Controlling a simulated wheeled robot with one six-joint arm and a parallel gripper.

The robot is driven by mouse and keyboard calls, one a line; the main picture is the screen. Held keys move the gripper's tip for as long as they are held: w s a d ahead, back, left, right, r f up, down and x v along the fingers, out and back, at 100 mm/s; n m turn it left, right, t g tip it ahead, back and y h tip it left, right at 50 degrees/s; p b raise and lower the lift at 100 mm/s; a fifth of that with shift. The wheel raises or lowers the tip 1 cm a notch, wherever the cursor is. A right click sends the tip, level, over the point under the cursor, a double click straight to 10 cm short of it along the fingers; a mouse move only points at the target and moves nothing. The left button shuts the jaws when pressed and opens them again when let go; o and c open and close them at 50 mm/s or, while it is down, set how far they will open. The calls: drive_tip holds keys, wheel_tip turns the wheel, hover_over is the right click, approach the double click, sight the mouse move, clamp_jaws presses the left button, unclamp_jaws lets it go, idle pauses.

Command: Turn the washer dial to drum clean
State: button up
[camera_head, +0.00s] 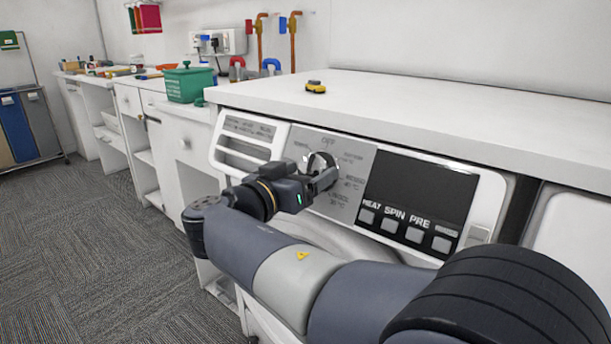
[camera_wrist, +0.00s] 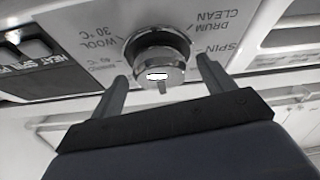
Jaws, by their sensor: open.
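The washer dial (camera_wrist: 160,62) is a round metallic knob on the grey control panel (camera_head: 352,212). In the wrist view the panel's lettering appears upside down, with "DRUM CLEAN" (camera_wrist: 212,22) at the upper right of the dial, "SPIN" at the right and "WOOL 30 °C" at the upper left. My gripper (camera_wrist: 162,75) is open, with one finger on each side of the dial. A small gap shows between each finger and the knob. In the head view my gripper partly covers the dial (camera_head: 320,160).
The washer's dark display (camera_head: 418,187) and several buttons lie right of the dial. The detergent drawer (camera_head: 246,142) is to its left. A white worktop (camera_head: 420,105) overhangs the panel, with a small yellow object (camera_head: 316,87) on it.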

drive_tip(key=c, duration=1)
